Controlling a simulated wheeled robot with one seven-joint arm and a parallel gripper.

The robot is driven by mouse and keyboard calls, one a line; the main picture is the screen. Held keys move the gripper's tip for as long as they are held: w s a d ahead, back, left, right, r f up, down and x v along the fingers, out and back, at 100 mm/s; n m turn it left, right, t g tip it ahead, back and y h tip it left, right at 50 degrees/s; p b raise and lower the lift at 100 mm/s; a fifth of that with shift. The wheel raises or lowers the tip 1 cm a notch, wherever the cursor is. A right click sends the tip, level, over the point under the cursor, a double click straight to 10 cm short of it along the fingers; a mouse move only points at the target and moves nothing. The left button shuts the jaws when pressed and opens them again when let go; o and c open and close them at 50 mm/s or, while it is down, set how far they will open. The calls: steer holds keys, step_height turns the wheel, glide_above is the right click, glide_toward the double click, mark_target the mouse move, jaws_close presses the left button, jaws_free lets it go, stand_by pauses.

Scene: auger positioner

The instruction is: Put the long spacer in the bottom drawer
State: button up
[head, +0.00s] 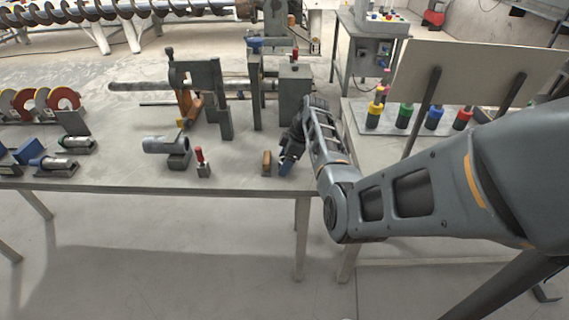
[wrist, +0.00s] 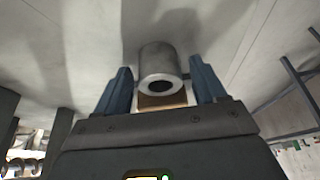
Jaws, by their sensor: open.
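My gripper (head: 286,166) is at the front edge of the workbench, its blue fingertip just right of a small brown block (head: 267,162). In the wrist view my gripper (wrist: 160,72) has its two blue fingers apart. A grey hollow cylinder (wrist: 160,60), which may be the long spacer, shows between them with its round end facing the camera. A tan piece (wrist: 161,101) lies just below that end in the picture. Whether the fingers touch either is not clear. Another grey tube (head: 160,145) rests on a grey stand at left. I cannot make out the bottom drawer.
A red-handled clamp (head: 200,158) stands left of the brown block. Tall dark brackets (head: 216,95) and a grey post (head: 294,95) stand behind. Coils and small parts crowd the left end. A second table (head: 366,140) at right holds several coloured pegs. Open floor lies in front.

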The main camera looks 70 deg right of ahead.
steer(key=c, duration=1.2)
jaws_close()
